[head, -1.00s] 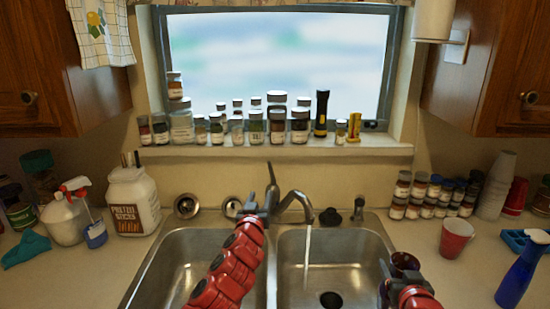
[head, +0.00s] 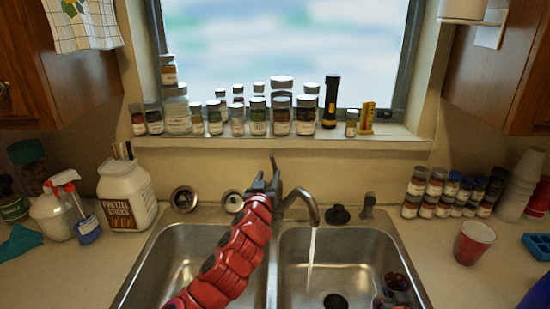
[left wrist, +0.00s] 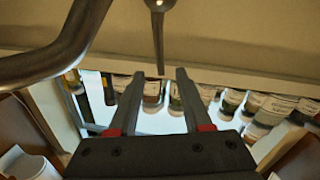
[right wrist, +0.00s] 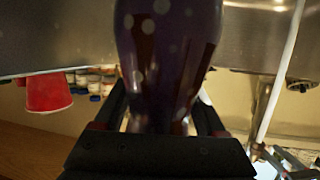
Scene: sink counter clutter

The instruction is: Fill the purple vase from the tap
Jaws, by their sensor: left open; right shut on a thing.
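The dark purple vase (head: 397,284) is low over the right side of the right sink basin, at the bottom of the head view. My right gripper is shut on it; the vase fills the middle of the right wrist view (right wrist: 168,50). The tap (head: 311,205) runs a thin stream of water (head: 311,250) into the right basin. The stream also shows in the right wrist view (right wrist: 281,75), to one side of the vase and apart from it. My left gripper (head: 263,184) is open at the tap lever (left wrist: 158,40), whose tip points between the fingers in the left wrist view.
The left basin (head: 190,262) is empty. A red cup (head: 474,243), several spice jars (head: 450,195) and stacked cups (head: 521,185) stand right of the sink. A spray bottle (head: 52,215) and a pretzel jar (head: 127,197) stand left. Jars and a flashlight (head: 331,101) line the windowsill.

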